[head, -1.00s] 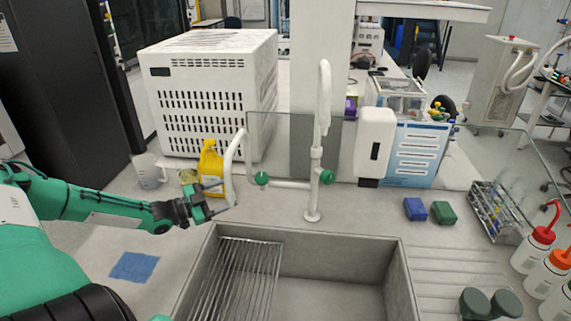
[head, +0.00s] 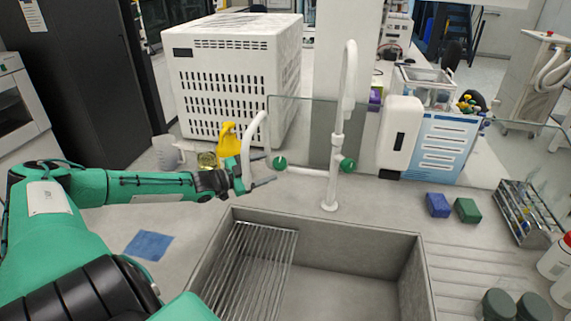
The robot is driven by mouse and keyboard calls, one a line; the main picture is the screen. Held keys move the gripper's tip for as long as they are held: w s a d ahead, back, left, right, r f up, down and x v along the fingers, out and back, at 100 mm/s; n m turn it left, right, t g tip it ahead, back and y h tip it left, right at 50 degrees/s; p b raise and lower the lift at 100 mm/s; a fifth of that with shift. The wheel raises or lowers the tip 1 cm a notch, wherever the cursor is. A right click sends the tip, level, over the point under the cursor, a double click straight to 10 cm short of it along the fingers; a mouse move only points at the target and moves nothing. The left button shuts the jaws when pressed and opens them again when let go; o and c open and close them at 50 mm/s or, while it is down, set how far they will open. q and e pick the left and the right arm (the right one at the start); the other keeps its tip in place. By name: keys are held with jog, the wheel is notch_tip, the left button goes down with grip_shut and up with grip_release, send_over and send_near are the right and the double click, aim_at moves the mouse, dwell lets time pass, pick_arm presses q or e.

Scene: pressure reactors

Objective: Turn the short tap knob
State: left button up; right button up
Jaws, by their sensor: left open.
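The white tap stands behind the sink, with a tall spout (head: 349,80) and a short curved spout (head: 246,138) to its left. A green knob (head: 280,163) sits near the base of the short spout. Another green knob (head: 347,165) sits on the tall spout's column. My left gripper (head: 268,169) comes in from the left and points right at the short spout's knob. Its jaws are open, with the fingertips just left of the knob; I cannot tell whether they touch it. It overlaps the lower short spout in view. My right gripper is not in view.
The sink (head: 330,230) with a wire rack (head: 250,270) lies in front of the tap. A yellow bottle (head: 227,140) and a beaker (head: 166,152) stand behind my left arm. A glass panel and a white dispenser (head: 400,135) are behind and right. Blue and green sponges (head: 438,205) lie right.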

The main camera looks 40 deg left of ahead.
aim_at(277, 163)
pick_arm(q)
jog(key=shift+x, duration=2.65)
jog(key=shift+p+x, duration=0.35)
jog(key=shift+x, duration=0.8)
jog(key=shift+c, duration=0.2)
jog(key=c, duration=0.9)
